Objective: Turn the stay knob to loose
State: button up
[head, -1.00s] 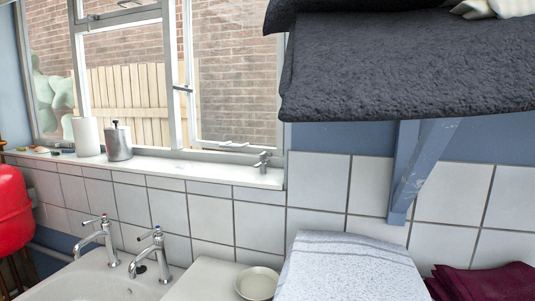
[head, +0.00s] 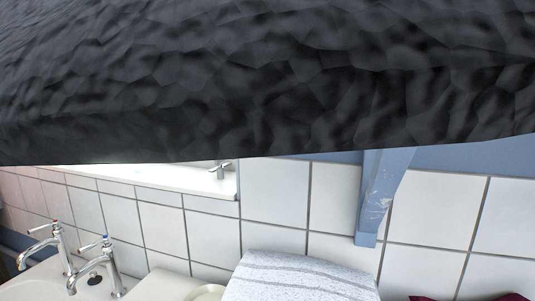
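A small chrome fitting (head: 220,170) stands at the right end of the white window sill (head: 180,178), just under the edge of a dark cloth. I cannot tell whether it is the stay knob, nor how it is set. The window above the sill is hidden behind the dark cloth. My gripper is not in view.
Dark, rough cloth (head: 270,80) fills the upper half, very close. A blue bracket (head: 377,205) stands against white tiles (head: 275,195). Below are two chrome taps (head: 105,265) at a sink, a pale dish (head: 208,293), a grey-white folded cloth (head: 295,275) and maroon cloth (head: 510,297).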

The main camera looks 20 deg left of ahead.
aim_at(218, 163)
jog(key=j+z, duration=0.25)
jog(key=j, duration=0.35)
jog(key=k+j+z, duration=0.1)
jog(key=j+z, duration=0.15)
jog(key=j, duration=0.35)
jog(key=k+j+z, duration=0.1)
jog(key=j+z, duration=0.15)
jog(key=j, duration=0.35)
